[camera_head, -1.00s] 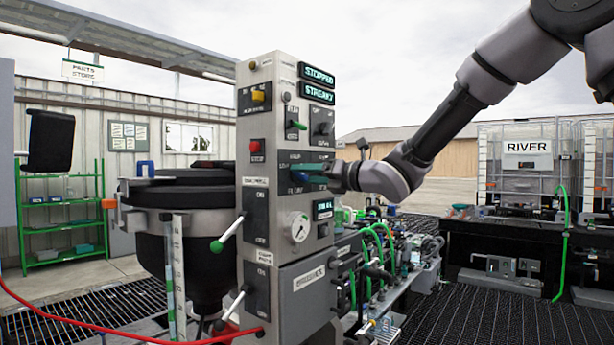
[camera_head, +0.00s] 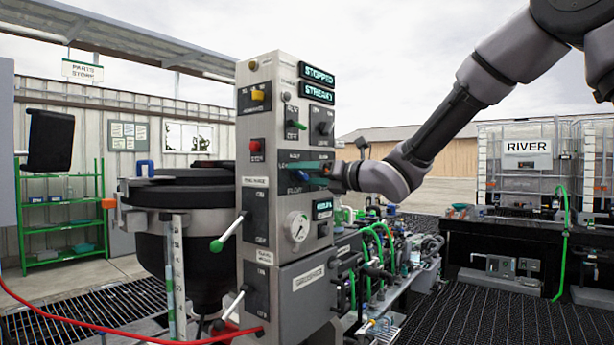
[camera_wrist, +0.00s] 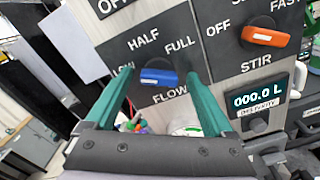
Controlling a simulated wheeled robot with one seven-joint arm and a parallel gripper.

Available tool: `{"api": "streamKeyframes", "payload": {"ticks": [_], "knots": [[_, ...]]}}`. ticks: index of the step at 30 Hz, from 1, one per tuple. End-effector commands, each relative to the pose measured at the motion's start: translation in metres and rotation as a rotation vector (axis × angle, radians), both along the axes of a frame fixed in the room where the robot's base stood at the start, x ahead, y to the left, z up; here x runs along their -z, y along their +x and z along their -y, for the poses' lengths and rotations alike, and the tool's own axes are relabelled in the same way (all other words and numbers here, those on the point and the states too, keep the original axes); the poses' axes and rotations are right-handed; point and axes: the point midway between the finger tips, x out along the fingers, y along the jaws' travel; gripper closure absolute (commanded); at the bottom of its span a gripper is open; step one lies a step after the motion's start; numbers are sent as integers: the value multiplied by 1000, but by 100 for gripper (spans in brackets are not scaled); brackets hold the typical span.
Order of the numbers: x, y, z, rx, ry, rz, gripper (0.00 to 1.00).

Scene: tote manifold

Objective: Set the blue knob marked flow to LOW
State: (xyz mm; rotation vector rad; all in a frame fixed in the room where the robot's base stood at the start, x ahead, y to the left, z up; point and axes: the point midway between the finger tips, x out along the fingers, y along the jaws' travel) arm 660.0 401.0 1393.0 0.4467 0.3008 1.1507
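The blue knob (camera_wrist: 158,77) marked FLOW sits on a dark plate lettered LOW, HALF and FULL in the wrist view. Its bar lies about level in that picture; I cannot tell which label it points to. My gripper (camera_wrist: 159,75) is open, with one teal finger on each side of the knob and small gaps between the fingers and the knob. In the head view my gripper (camera_head: 318,172) is at the panel's right face and largely hides the knob there.
The orange STIR knob (camera_wrist: 264,37) is right of the FLOW plate, with a litre display (camera_wrist: 256,94) below it. The grey control column (camera_head: 287,258) carries levers, a gauge and screens reading STOPPED and STREAKY. Hoses and pipework stand behind it.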

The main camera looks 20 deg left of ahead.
Motion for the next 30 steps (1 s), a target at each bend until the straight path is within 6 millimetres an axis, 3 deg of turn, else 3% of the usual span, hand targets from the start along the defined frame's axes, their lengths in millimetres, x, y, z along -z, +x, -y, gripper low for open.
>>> {"api": "streamKeyframes", "payload": {"ticks": [7, 21, 30], "knots": [[-1, -5, 13, 1, 1, 2, 12], [-1, -37, 91, 3, 0, 1, 12], [0, -41, 100, 0, 0, 0, 12]]}}
